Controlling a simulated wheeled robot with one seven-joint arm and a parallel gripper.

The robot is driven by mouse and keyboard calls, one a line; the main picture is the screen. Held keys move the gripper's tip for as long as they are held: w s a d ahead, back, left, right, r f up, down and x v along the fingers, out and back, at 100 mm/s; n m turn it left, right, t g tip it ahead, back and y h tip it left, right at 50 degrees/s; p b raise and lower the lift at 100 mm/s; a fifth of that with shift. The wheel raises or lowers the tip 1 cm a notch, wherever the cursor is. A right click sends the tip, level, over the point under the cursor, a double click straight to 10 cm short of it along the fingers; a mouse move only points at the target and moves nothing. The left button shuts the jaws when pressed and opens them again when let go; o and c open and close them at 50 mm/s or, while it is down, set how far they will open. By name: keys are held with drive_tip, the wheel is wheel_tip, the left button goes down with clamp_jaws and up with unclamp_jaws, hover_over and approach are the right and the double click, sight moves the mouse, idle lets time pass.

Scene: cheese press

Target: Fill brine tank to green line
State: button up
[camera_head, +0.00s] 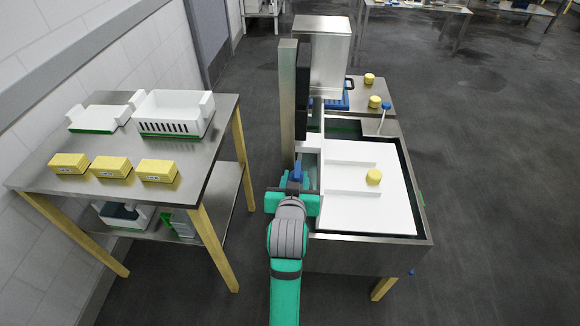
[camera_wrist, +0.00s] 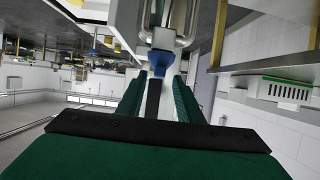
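The brine tank (camera_head: 350,255) is a steel basin on legs, right of centre in the head view. White boards (camera_head: 345,210) cover much of its inside, and a yellow cheese (camera_head: 374,177) sits on them. A small green mark (camera_head: 421,197) shows on the right rim; the liquid level cannot be read. My gripper (camera_head: 295,182) is at the tank's left side, by a blue handle (camera_head: 297,170). In the wrist view the blue piece (camera_wrist: 160,60) lies between my two green fingers (camera_wrist: 158,85), which stand apart; contact with it cannot be made out.
A steel table (camera_head: 120,190) at left bears yellow blocks (camera_head: 111,168) and a white crate (camera_head: 175,112). A tall post (camera_head: 288,105) and a steel box (camera_head: 323,55) stand behind my gripper. Floor is clear between table and tank, and at right.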

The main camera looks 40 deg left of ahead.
sight(296, 173)
drive_tip(key=shift+x, duration=2.6)
drive_tip(key=shift+d, duration=0.1)
drive_tip(key=shift+c, duration=0.6)
clamp_jaws()
